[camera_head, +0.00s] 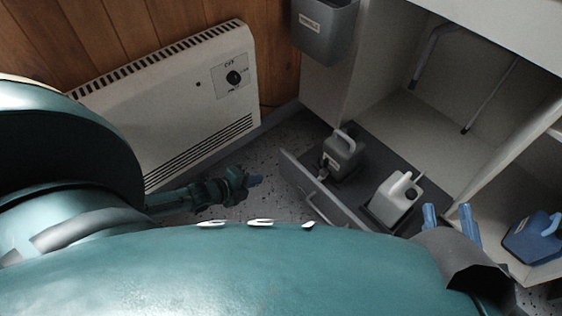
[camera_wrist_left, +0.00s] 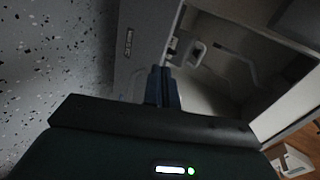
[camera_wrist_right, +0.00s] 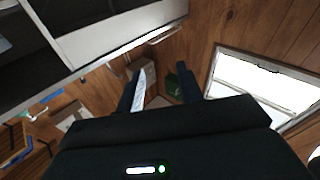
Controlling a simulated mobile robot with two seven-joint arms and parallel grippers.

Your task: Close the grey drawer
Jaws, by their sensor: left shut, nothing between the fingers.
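The grey drawer (camera_head: 317,193) is pulled out at the bottom of the cabinet, with its front panel facing my left gripper. A grey jug (camera_head: 341,160) and a white jug (camera_head: 393,199) stand in it. My left gripper (camera_head: 256,181) is shut and empty, low over the floor, left of the drawer front and apart from it in the head view. In the left wrist view its shut fingers (camera_wrist_left: 163,85) point toward the drawer's grey front (camera_wrist_left: 141,45). My right gripper (camera_head: 449,216) is open and empty, right of the white jug; its spread fingers also show in the right wrist view (camera_wrist_right: 161,92).
A white heater (camera_head: 175,105) stands against the wood wall on the left. A grey bin (camera_head: 325,30) hangs on the cabinet side above the drawer. A blue jug (camera_head: 535,236) stands in the right compartment. Speckled floor (camera_head: 262,148) is clear between heater and drawer.

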